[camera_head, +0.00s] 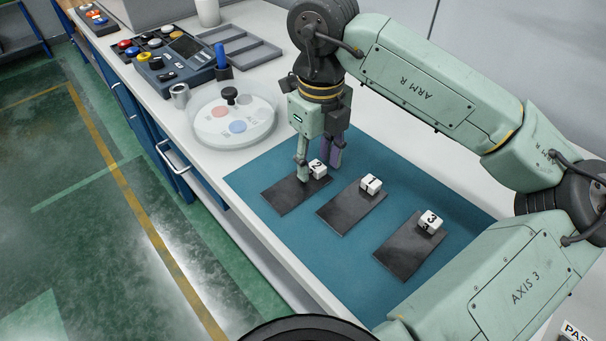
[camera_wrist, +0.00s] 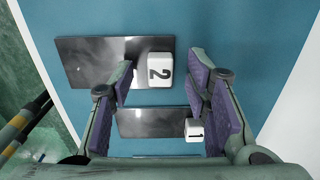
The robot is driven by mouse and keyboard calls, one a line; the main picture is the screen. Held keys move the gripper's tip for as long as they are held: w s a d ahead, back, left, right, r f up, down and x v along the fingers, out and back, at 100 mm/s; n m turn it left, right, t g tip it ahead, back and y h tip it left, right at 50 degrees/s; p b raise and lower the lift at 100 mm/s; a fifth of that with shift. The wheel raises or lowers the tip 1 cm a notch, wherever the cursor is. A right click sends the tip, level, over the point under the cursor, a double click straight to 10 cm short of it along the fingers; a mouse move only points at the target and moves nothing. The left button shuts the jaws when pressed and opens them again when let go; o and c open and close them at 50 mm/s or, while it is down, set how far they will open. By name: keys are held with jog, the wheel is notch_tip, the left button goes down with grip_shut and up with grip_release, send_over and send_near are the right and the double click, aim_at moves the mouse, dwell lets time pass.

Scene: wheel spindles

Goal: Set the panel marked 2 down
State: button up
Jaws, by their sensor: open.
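The panel marked 2 (camera_head: 286,197) is a dark flat plate lying on the blue mat (camera_head: 300,250), leftmost of three. Its white block (camera_head: 318,169) with a black 2 sits at its far end. In the wrist view the panel (camera_wrist: 95,62) is at the upper left, with its numbered block (camera_wrist: 160,70) between my finger pads. My gripper (camera_head: 319,173) is open, its fingers on either side of the block. In the wrist view gaps show between both pads and the block. My gripper hides part of the block in the head view.
The panel marked 1 (camera_head: 348,212) and the panel marked 3 (camera_head: 405,254) lie to the right on the mat. A round tray with coloured discs (camera_head: 232,138), a metal cup (camera_head: 180,96) and a button console (camera_head: 165,58) stand behind, to the left. The near left mat is clear.

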jog(key=shift+f, duration=0.1)
jog(key=shift+c, duration=0.3)
grip_shut()
